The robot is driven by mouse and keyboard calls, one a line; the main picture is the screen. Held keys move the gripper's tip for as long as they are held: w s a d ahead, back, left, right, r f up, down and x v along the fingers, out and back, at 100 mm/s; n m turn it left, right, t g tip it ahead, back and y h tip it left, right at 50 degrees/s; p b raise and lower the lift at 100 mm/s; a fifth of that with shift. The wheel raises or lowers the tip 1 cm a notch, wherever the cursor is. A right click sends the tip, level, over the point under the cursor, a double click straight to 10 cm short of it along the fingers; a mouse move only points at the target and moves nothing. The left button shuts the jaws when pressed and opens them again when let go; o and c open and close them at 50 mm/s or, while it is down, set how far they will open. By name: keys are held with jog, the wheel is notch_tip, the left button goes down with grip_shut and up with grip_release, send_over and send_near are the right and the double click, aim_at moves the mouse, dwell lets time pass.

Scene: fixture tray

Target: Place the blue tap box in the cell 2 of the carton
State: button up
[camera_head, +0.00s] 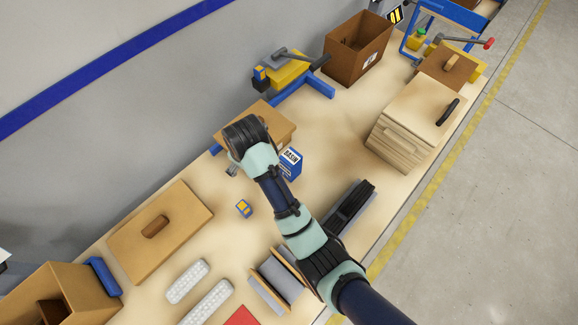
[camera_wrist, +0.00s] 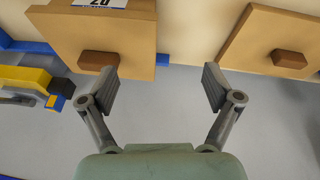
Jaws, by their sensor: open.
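A blue box with a white label (camera_head: 290,163) reading "BASIN" stands upright in the middle of the table, just right of my wrist in the head view. It does not show in the wrist view. An open brown carton (camera_head: 57,290) with inner dividers is at the lower left in the head view; its cell numbers cannot be read and it is cut off by the frame. My gripper (camera_wrist: 160,88) is open with nothing between its fingers. In the head view my gripper is mostly hidden by my wrist, near a wooden lid, left of the blue box and apart from it.
Another open brown box (camera_head: 345,66) stands at the back, beside a yellow and blue vise (camera_head: 288,74). A handled wooden lid (camera_head: 185,212), a small yellow-blue item (camera_head: 243,208), white strips (camera_head: 187,282) and a wooden chest (camera_head: 405,130) are around. Bare table lies between them.

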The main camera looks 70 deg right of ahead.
aim_at(291, 161)
jog(key=s+d+f+g, duration=0.1)
jog(key=s+d+f, duration=0.1)
jog(key=s+d, duration=0.1)
jog(key=s+d+f+g+y+b, duration=0.1)
jog(key=s+d+f, duration=0.1)
jog(key=s+d, duration=0.1)
jog(key=s+d+f+m+g+y, duration=0.1)
jog(key=s+d+f, duration=0.1)
jog(key=s+d, duration=0.1)
jog(key=shift+s+d, duration=0.2)
jog(key=shift+d, duration=0.65)
jog(key=shift+s+d, duration=0.15)
jog(key=shift+s, duration=0.1)
jog(key=shift+f+b, duration=1.05)
jog(key=shift+f, duration=2.9)
grip_shut()
